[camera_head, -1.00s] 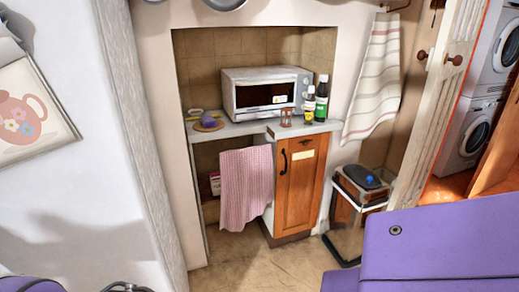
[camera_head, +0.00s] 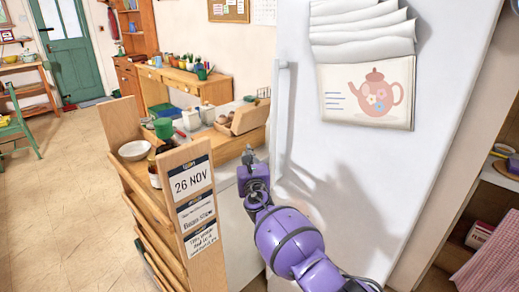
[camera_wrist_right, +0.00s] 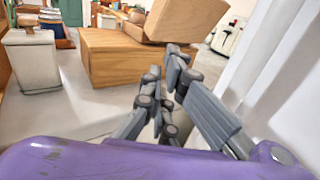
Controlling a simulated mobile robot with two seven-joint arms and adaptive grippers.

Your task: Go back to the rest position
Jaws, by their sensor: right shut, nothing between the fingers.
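My right arm comes in from the lower right in the head view. My purple right gripper (camera_head: 249,157) is raised in front of the white fridge's left edge, beside the wooden counter. In the right wrist view its dark grey fingers (camera_wrist_right: 165,65) are shut with nothing between them. The fingertips appear in front of a wooden box (camera_wrist_right: 122,55), and I cannot tell the exact gap. My left gripper is not in view.
The white fridge (camera_head: 340,160) with its upright handle (camera_head: 282,115) stands close to the right gripper. A wooden rack (camera_head: 165,235) with a "26 NOV" card stands at left. The counter holds an open box (camera_head: 248,118) and canisters. Open tiled floor (camera_head: 50,210) lies at far left.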

